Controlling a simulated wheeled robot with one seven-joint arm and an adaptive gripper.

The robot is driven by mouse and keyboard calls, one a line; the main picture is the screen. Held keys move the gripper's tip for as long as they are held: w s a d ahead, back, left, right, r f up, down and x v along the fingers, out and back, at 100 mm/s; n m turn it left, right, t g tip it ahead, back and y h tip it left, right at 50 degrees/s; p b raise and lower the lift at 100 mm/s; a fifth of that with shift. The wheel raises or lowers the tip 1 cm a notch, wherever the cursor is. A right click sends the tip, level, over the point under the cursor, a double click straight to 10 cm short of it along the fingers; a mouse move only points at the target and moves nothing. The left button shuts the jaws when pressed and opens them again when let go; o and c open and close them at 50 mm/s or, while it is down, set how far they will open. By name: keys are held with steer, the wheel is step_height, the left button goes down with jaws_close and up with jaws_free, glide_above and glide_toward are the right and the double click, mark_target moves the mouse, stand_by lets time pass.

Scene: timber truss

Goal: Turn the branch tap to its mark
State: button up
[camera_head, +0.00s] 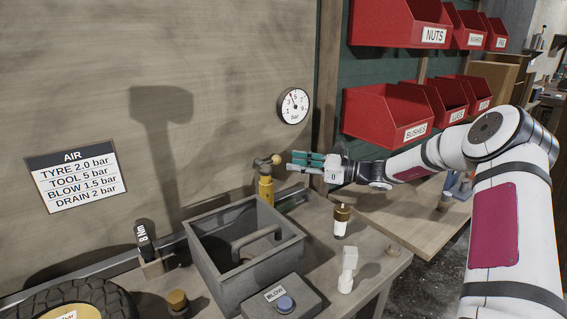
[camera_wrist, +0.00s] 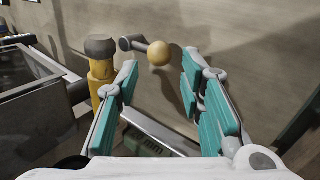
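The branch tap (camera_head: 266,188) is a yellow upright body with a grey top, standing behind the grey bin against the wall panel. Its short lever ends in a brass ball (camera_head: 276,159) and points right, towards my gripper. My gripper (camera_head: 292,160) has teal finger pads and is to the right of the ball, apart from it. In the wrist view my gripper (camera_wrist: 160,65) is open and empty, with the lever ball (camera_wrist: 159,53) lined up between the fingertips and the tap body (camera_wrist: 101,75) left of the left finger. I cannot make out the tap's mark.
A pressure gauge (camera_head: 294,105) hangs above the tap. The AIR sign (camera_head: 75,174) is at left. Red bins (camera_head: 405,113) hang at right.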

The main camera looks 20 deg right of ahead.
mark_target(269, 161)
steer(key=shift+x, duration=2.4)
jaws_close()
